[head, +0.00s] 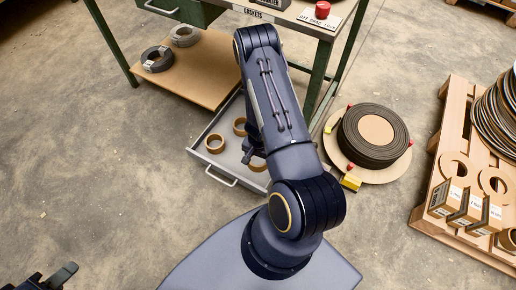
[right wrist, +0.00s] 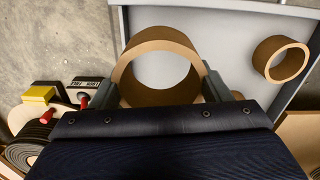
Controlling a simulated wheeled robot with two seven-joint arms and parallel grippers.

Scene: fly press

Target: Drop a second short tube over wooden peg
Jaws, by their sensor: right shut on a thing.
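My right gripper (right wrist: 160,80) is shut on a short brown tube (right wrist: 189,48), with one finger on each side of it. The tube is over the open grey drawer; whether it touches the drawer floor I cannot tell. In the head view my right arm covers most of this gripper (head: 254,152), and a tube (head: 258,164) shows partly beside it. Two other short tubes lie in the drawer, one at the front left (head: 214,143) and one farther back (head: 240,126). My left gripper (head: 45,277) is at the bottom left corner, partly cut off. I cannot make out the wooden peg.
The grey drawer (head: 226,179) is pulled out under a green-framed bench. A brown shelf (head: 205,75) holds two coils. A large dark roll (head: 352,139) lies on a round board on the floor. A pallet (head: 437,185) with boxes and rings stands at the right.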

